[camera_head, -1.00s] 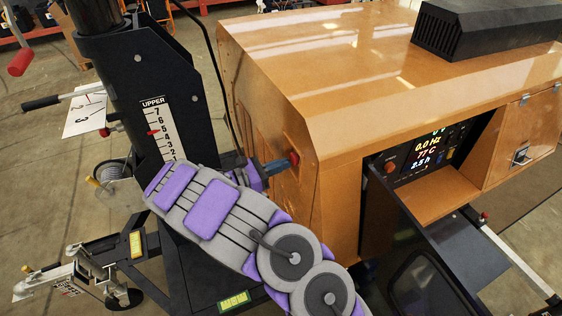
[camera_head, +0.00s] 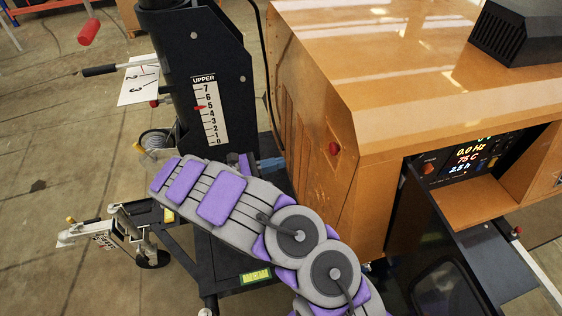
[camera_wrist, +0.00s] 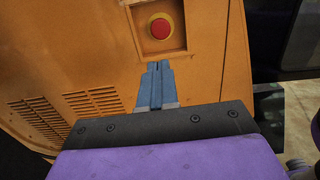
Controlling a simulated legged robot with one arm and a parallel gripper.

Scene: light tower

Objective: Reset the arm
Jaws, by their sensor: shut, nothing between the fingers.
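My gripper (camera_wrist: 157,66) is shut and empty in the wrist view. Its blue-grey fingers are together, just below a red button (camera_wrist: 160,29) in a square recess of the orange cabinet wall. A gap shows between the fingertips and the button in that view. In the head view my grey and purple arm crosses the lower middle, and its links mostly hide the gripper (camera_head: 272,163). The fingers point toward the orange cabinet (camera_head: 318,150), and the red button (camera_head: 334,149) is to their right, apart from them.
A black mast with an "UPPER" scale (camera_head: 210,113) stands left of the cabinet. A control panel (camera_head: 470,160) with lit readouts is at the right, above an open dark door (camera_head: 440,255). A trailer hitch (camera_head: 100,233) extends at lower left. Open floor lies further left.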

